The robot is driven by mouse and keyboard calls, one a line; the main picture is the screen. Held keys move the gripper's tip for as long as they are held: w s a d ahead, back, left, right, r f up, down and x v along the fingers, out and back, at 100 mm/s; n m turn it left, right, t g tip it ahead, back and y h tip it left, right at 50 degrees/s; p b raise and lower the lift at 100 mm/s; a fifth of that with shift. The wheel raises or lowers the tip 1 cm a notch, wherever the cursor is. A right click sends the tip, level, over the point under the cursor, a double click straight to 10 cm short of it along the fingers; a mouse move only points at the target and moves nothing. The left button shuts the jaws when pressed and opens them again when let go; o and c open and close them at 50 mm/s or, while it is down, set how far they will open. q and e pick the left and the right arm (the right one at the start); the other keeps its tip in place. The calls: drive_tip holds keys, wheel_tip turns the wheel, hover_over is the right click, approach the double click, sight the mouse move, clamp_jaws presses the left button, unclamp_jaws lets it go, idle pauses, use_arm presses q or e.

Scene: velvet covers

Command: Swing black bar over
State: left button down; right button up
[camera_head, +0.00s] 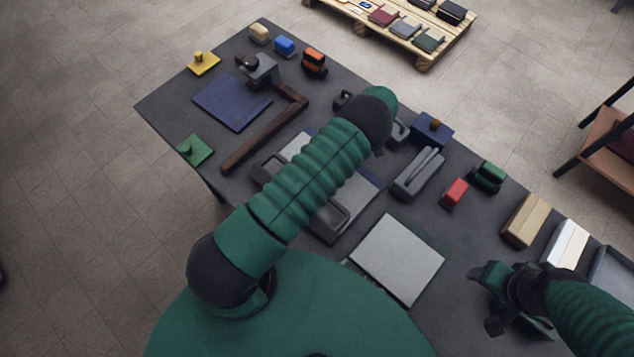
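No bar in view is clearly black. A dark brown L-shaped bar (262,136) lies beside a flat navy panel (231,103), its corner near a grey clamp-like block (261,68). A grey frame with handle-like ends (333,222) lies mid-table, largely hidden under my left arm. My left arm crosses the middle of the picture and ends in a dark joint; its gripper is hidden behind it. My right gripper (486,300) is at the lower right, fingers apart, with nothing seen between them. It is right of a pale grey board (398,258).
The dark table (470,232) also carries a yellow knobbed plate (204,64), a green knobbed plate (195,150), a grey tool (418,174), a red block (455,193) and tan blocks (526,221). A pallet (424,58) with books stands beyond. A shelf (606,140) is at right.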

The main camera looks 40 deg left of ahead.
use_arm(q)
drive_tip(key=shift+f, duration=0.1)
idle(0.4)
drive_tip(key=c, duration=1.4)
unclamp_jaws()
drive_tip(key=shift+w, duration=0.1)
